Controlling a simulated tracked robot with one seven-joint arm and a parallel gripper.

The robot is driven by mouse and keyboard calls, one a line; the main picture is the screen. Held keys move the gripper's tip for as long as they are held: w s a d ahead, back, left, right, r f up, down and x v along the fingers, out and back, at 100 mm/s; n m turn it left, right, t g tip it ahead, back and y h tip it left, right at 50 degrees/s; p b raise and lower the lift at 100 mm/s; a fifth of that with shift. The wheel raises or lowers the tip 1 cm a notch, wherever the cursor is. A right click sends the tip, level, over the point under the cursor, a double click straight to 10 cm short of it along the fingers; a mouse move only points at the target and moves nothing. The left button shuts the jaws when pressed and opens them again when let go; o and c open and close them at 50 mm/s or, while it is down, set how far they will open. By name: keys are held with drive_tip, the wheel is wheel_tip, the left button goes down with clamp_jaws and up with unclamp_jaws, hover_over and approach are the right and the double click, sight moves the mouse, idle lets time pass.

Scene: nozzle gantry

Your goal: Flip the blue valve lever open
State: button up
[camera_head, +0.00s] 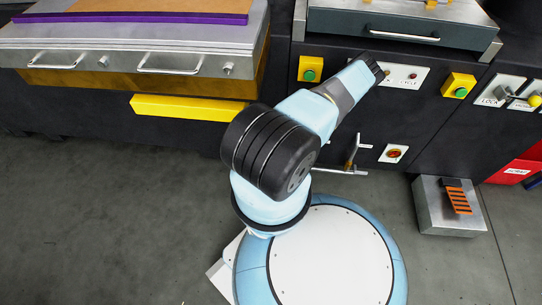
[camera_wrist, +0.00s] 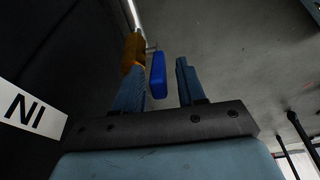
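The blue valve lever (camera_wrist: 158,76) shows in the wrist view as a short blue bar, between the two fingers of my gripper (camera_wrist: 161,66) as seen from this camera. The fingers are apart, with visible gaps on both sides of the lever, the narrower one on the left. A brass-coloured valve part (camera_wrist: 132,52) is beside the left fingertip; I cannot tell whether they touch. In the head view, a brass valve (camera_head: 351,154) on a grey pipe sits low on the dark machine front. The blue lever and my gripper's fingers are not visible there.
A metal pipe (camera_wrist: 137,15) runs up from the valve in the wrist view. A dark panel with a white label (camera_wrist: 28,112) is close on the left. In the head view, a red-and-yellow switch (camera_head: 393,153) and a pedal box (camera_head: 447,207) are right of the valve.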

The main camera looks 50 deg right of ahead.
drive_tip(key=v, duration=1.3)
drive_tip(key=shift+r, duration=0.35)
drive_tip(key=shift+s+d, duration=0.1)
drive_tip(key=shift+s, duration=0.05)
